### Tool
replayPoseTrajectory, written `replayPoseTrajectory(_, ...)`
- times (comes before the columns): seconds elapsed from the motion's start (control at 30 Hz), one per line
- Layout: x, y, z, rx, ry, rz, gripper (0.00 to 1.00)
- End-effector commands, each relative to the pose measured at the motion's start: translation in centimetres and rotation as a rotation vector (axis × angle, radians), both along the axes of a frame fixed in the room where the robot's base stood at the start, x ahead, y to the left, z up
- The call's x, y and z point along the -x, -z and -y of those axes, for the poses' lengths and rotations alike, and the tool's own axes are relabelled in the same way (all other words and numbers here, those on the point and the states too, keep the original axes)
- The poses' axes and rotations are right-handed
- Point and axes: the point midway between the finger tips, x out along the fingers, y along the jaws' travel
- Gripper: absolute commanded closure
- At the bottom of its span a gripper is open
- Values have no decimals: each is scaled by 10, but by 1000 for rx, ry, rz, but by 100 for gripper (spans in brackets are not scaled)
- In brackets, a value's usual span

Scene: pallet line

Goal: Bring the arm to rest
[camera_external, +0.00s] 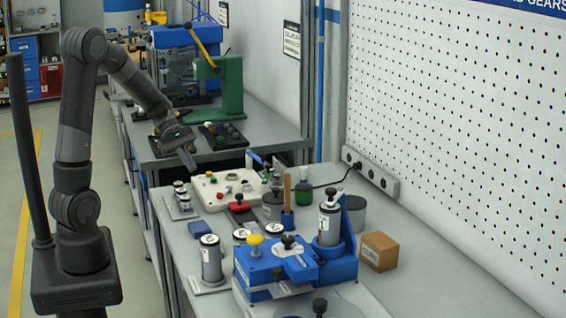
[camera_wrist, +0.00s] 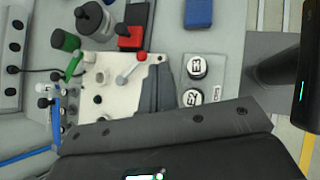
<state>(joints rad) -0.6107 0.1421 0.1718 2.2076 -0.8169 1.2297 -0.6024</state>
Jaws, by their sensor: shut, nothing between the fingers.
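My arm rises from its base at the left of the external view and bends over the workbench. My gripper (camera_external: 187,162) points down at its end, above the left edge of the white control panel (camera_external: 222,192). The fingers are together with nothing between them, and the gripper appears clear of the bench. In the wrist view the dark gripper (camera_wrist: 158,88) reaches up over part of the same white panel (camera_wrist: 100,100). The gripper body fills the lower part of that view.
Labelled cylinders (camera_external: 181,200), a blue block (camera_external: 199,228) and a red-topped block (camera_external: 239,206) stand near the panel. A blue fixture (camera_external: 275,270) and a cardboard box (camera_external: 379,250) are nearer the camera. A green press (camera_external: 228,85) stands behind. The pegboard wall (camera_external: 460,130) bounds the right.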

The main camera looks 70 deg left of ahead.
Motion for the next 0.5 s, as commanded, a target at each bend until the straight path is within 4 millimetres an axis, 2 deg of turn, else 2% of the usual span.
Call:
replayPoseTrajectory(0.03,4,-11,18,-62,88,35,100)
replayPoseTrajectory(0.2,24,-35,63,-273,377,145,100)
replayPoseTrajectory(0.5,65,-67,119,-650,876,368,100)
